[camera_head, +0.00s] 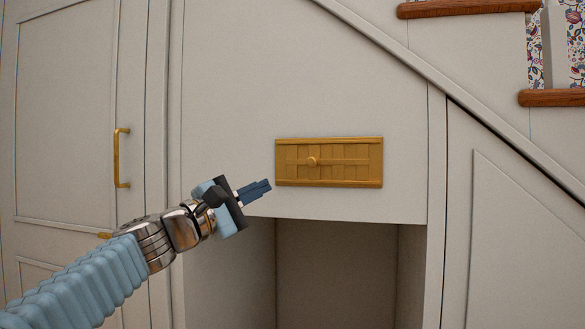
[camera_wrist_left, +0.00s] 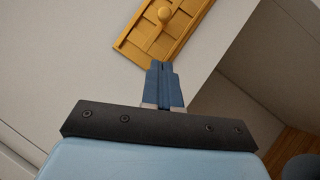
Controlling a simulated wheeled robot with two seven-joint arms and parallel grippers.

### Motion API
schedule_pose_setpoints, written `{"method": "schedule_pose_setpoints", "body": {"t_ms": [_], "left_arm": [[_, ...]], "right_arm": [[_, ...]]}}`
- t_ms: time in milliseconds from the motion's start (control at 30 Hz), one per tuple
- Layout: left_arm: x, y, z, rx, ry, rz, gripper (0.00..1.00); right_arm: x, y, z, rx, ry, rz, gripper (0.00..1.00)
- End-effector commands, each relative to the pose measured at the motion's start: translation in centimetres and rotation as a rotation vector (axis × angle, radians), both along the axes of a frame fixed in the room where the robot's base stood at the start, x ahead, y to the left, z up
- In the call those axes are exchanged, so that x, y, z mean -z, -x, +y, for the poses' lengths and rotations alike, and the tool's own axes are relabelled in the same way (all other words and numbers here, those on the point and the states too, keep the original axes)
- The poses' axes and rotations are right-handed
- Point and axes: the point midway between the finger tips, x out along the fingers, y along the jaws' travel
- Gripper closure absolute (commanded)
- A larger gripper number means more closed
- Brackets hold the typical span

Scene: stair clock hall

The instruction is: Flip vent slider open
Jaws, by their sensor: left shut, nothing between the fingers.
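The brass vent (camera_head: 345,175) is a flat rectangular plate with slats, set in the pale panel above an open recess. Its slider knob (camera_head: 312,162) is a small round brass knob left of the plate's middle. In the left wrist view the vent (camera_wrist_left: 150,42) shows at the top, tilted and partly cut off, with the knob (camera_wrist_left: 164,14) near the upper edge. My left gripper (camera_head: 268,186) is shut and empty, its blue fingertips just left of the vent's lower left corner, below and left of the knob. My right gripper is not in view.
An open recess (camera_head: 335,270) lies under the vent panel. A panelled door with a brass handle (camera_head: 117,158) stands at left. Wooden stair treads (camera_head: 465,8) rise at upper right. The panel around the vent is bare.

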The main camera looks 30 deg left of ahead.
Motion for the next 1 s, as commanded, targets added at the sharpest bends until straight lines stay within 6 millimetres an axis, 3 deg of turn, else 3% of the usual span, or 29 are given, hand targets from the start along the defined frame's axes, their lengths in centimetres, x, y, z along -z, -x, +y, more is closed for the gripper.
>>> {"method": "schedule_pose_setpoints", "body": {"t_ms": [200,467,900,1000], "left_arm": [[-1.8,-4.2,-1.2,0.001,0.002,0.001,1.00],[-3.1,-5.4,-4.0,0.000,-0.001,0.000,1.00],[-3.2,-5.6,-4.6,0.000,-0.001,0.000,1.00],[-2.9,-5.8,-5.6,0.004,0.000,-0.001,1.00]], "right_arm": [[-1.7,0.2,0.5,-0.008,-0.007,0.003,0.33],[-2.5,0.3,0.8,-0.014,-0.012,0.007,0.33],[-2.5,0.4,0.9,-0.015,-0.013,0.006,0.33],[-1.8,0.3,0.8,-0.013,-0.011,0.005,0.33]]}}
